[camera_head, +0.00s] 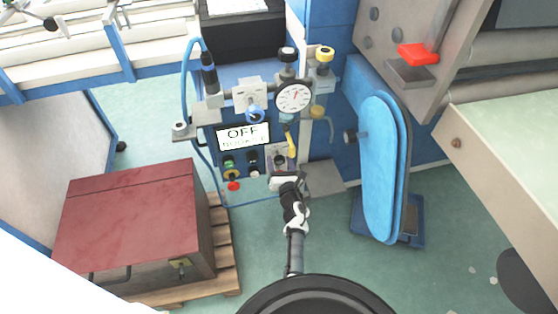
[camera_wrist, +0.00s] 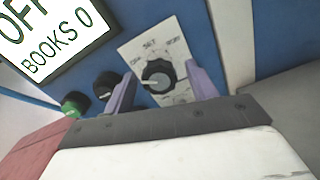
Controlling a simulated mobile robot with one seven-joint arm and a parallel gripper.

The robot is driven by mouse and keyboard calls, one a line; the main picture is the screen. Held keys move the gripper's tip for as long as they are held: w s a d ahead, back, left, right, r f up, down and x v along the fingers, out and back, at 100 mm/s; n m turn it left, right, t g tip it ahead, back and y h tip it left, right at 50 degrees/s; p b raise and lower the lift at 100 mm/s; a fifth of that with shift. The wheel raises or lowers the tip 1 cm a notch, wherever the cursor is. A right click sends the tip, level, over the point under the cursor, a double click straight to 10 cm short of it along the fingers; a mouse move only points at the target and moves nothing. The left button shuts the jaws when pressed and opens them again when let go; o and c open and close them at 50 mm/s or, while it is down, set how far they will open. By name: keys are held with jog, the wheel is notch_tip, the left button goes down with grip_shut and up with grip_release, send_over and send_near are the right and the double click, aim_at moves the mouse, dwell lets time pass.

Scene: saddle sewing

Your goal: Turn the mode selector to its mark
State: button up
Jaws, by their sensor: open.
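The mode selector (camera_wrist: 158,76) is a round black knob on a white plate (camera_wrist: 138,52) with small printed labels around it; one appears to read SET. A pale line shows on the knob, but which label it faces is hard to tell. My gripper (camera_wrist: 160,70) is open, with one purple finger at the left and one at the right of the knob. Whether the fingers touch it is unclear. In the head view my gripper (camera_head: 285,178) is at the lower part of the blue control panel and mostly hides the selector.
The display (camera_head: 243,136) reads OFF and BOOKS 0. Green, black and red buttons (camera_head: 233,186) sit left of the selector, and a yellow lever (camera_head: 291,145) and a gauge (camera_head: 294,96) above it. A red chest (camera_head: 130,215) stands left, a blue padded board (camera_head: 384,170) right.

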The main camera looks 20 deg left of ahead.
jog(key=shift+x, duration=0.85)
jog(key=shift+c, duration=0.3)
jog(key=c, duration=0.9)
